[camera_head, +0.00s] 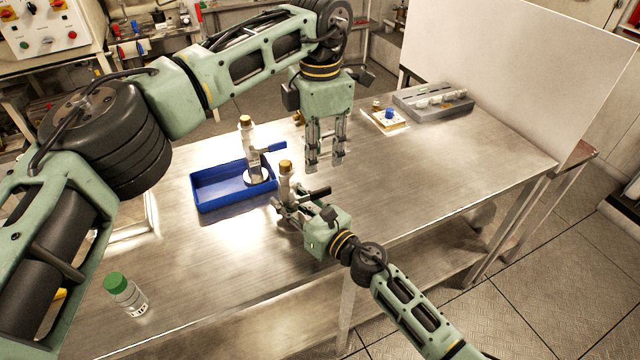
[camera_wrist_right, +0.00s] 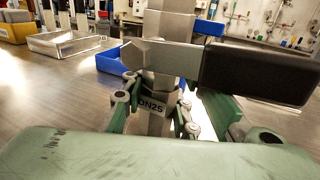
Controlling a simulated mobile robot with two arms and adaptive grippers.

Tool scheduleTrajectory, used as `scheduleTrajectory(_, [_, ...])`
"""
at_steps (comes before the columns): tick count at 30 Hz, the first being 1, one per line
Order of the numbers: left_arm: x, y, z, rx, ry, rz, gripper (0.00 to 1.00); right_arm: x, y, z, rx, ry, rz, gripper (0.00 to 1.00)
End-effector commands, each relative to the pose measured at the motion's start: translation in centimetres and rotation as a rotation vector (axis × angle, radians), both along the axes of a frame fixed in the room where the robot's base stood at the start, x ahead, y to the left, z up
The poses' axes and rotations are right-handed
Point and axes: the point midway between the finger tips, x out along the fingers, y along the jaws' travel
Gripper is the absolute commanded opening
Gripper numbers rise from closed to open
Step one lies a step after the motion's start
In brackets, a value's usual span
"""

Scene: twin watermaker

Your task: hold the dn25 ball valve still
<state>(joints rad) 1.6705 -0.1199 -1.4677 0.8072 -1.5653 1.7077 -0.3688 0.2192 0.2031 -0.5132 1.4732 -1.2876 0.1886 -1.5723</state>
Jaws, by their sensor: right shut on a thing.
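The DN25 ball valve (camera_head: 285,182) stands upright near the table's front edge, with a brass-coloured cap on top and a black lever pointing right. In the right wrist view its grey body with the "DN25" label (camera_wrist_right: 152,105) is between the finger linkages, and the black lever (camera_wrist_right: 260,72) crosses in front. My right gripper (camera_head: 285,204) is shut on this valve low on its body. Whether the valve's foot touches the table is hidden. My left gripper (camera_head: 325,164) points down, open and empty, above the table to the right of and behind the valve.
A blue tray (camera_head: 205,203) stands left of the valve, with a second, blue-handled valve (camera_head: 247,135) at its right end. A grey rack (camera_head: 410,104) and a small card with a blue knob (camera_head: 388,115) are at the back right. A green-capped bottle (camera_head: 128,297) stands front left. The table's right is clear.

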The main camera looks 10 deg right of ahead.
Motion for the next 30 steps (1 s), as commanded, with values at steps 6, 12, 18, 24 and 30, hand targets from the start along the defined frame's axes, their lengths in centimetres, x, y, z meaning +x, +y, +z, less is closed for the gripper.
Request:
scheduleTrajectory(6, [-0.1, 0.0, -4.7, -0.001, 0.004, -0.001, 0.27, 0.0, 0.1, 0.3, 0.004, -0.003, 0.001, 0.0])
scheduleTrajectory(12, [-0.1, -0.1, -7.9, -0.004, 0.002, 0.001, 0.27, 0.1, 0.1, 0.3, 0.004, -0.003, 0.001, 0.0])
scheduleTrajectory(18, [0.0, -0.1, -9.4, -0.004, 0.001, 0.001, 0.27, 0.1, 0.1, 0.3, 0.003, -0.004, 0.001, 0.0])
scheduleTrajectory(24, [0.0, -0.1, -9.6, -0.004, 0.0, 0.001, 0.27, 0.1, 0.1, 0.3, 0.004, -0.003, 0.001, 0.0])
scheduleTrajectory(30, [0.0, -0.1, -9.6, -0.004, 0.001, 0.001, 0.19, 0.1, 0.1, 0.3, 0.004, -0.003, 0.001, 0.0])
